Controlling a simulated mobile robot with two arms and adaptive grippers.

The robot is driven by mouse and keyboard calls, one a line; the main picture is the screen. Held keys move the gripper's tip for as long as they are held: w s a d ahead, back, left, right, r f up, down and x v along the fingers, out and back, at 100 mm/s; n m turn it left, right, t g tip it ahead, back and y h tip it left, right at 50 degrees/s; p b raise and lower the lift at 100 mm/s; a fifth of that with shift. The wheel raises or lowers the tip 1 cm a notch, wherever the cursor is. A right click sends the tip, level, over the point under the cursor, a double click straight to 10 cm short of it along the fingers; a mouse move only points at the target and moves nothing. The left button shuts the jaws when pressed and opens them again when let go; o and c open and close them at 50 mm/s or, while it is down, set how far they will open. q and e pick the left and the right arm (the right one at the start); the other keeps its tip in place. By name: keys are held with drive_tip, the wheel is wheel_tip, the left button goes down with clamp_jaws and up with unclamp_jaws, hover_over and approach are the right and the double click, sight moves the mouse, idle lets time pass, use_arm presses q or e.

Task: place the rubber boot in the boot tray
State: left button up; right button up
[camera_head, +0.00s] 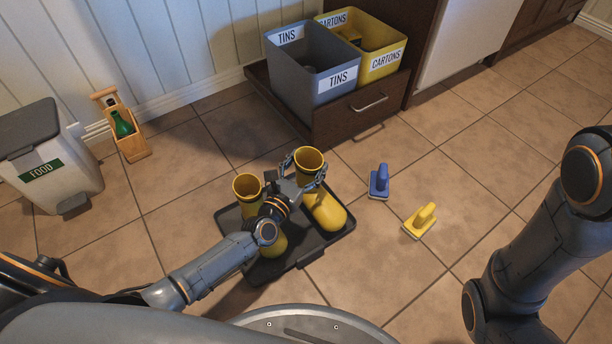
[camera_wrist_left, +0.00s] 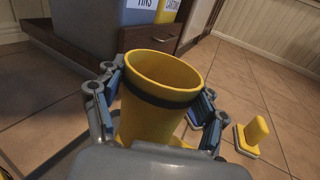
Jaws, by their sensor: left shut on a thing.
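Two yellow rubber boots with dark bands near the top show in the head view. My left gripper (camera_head: 301,174) is shut on the shaft of the right boot (camera_head: 324,210), just below its opening. That boot is upright, with its foot over the right part of the black boot tray (camera_head: 282,268); I cannot tell if its sole touches the tray. The other boot (camera_head: 247,187) stands in the left part of the tray, partly hidden by my left arm. In the left wrist view the held boot (camera_wrist_left: 158,112) sits between both fingers. My right gripper is out of view.
A blue brush (camera_head: 379,182) and a yellow brush (camera_head: 421,220) lie on the tiles right of the tray. Behind are an open drawer (camera_head: 350,122) with a grey tins bin (camera_head: 312,75) and a yellow cartons bin (camera_head: 385,62). A food bin (camera_head: 50,160) and wooden bottle carrier (camera_head: 134,147) stand left.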

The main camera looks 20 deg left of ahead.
sight(301, 179)
use_arm(q)
drive_tip(key=shift+w+a+f+b, duration=0.2)
drive_tip(key=shift+w+f+b, duration=0.1)
drive_tip(key=shift+f+b, duration=0.15)
wheel_tip(301, 179, down, 3)
drive_tip(key=b, duration=0.2)
drive_tip(key=shift+w+b, duration=0.1)
drive_tip(key=shift+b, duration=0.2)
drive_tip(key=shift+f, duration=0.1)
drive_tip(key=shift+f, duration=0.1)
drive_tip(key=o, duration=1.8)
drive_tip(key=shift+o, duration=0.2)
